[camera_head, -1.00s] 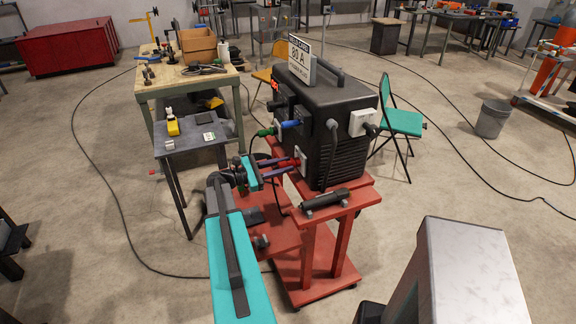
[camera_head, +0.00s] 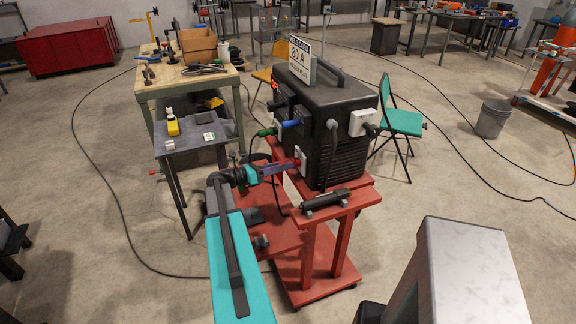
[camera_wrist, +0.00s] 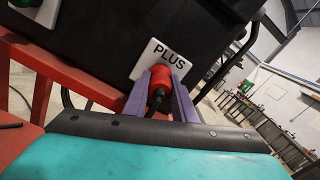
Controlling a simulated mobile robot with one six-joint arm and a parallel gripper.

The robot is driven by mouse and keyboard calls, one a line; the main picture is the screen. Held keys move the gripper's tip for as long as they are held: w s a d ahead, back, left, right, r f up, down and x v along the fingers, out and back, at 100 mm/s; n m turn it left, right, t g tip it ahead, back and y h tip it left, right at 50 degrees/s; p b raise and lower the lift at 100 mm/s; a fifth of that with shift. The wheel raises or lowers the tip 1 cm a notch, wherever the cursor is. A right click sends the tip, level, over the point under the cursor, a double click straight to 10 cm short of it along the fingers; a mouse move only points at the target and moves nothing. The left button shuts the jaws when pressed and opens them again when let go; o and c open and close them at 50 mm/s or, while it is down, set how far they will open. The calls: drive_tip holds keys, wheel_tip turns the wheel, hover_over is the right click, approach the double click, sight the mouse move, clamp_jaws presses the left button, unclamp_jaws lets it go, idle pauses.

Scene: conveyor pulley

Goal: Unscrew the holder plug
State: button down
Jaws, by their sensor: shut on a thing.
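The holder plug, red with a black cable end, shows in the wrist view (camera_wrist: 160,84), below a white plate marked PLUS (camera_wrist: 163,62) on the black welding machine (camera_head: 322,120). My gripper (camera_wrist: 167,88) has its two purple fingers on either side of the red plug and is shut on it. In the head view the red plug (camera_head: 299,162) is a small patch at the machine's lower front. My gripper (camera_head: 290,166) reaches it from the left. The fingers hide part of the plug.
The machine stands on a red cart (camera_head: 316,240). A black cylindrical tool (camera_head: 326,201) lies on the cart's shelf to the right of my gripper. A small grey table (camera_head: 190,138) stands to the left.

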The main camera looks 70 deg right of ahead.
drive_tip(key=shift+n, duration=1.1)
drive_tip(key=shift+w+a+p, duration=0.35)
drive_tip(key=shift+w+p, duration=0.05)
drive_tip(key=shift+w, duration=0.05)
drive_tip(key=p+v, duration=0.1)
drive_tip(key=v, duration=0.6)
drive_tip(key=shift+w+a+p, duration=0.2)
drive_tip(key=shift+p, duration=0.2)
idle(1.5)
drive_tip(key=shift+w+a, duration=0.1)
drive_tip(key=shift+w, duration=0.05)
idle(0.4)
drive_tip(key=shift+m, duration=5.9)
